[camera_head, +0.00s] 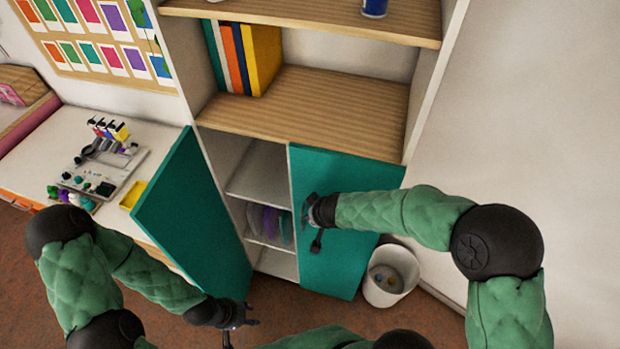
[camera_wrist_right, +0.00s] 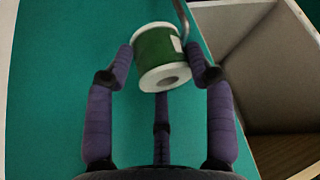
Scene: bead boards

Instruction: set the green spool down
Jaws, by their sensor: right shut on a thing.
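The green spool (camera_wrist_right: 154,42) has a green wound middle and white end rims, with a round hole in the near end. In the right wrist view, my right gripper (camera_wrist_right: 161,62) is shut on it, one finger at each side. The spool is in front of a teal cabinet door (camera_wrist_right: 55,75). In the head view my right gripper (camera_head: 313,222) is in front of the right teal door (camera_head: 345,205), and I cannot make out the spool there. My left gripper (camera_head: 240,326) is low, near the bottom of the left teal door (camera_head: 190,220), with fingers apart and empty.
Between the doors, the cabinet's inner shelves (camera_head: 262,172) hold purple and grey items. A white bin (camera_head: 390,277) stands right of the right door. A white desk (camera_head: 55,150) at left carries a grey rack, small spools and a yellow tray (camera_head: 132,196).

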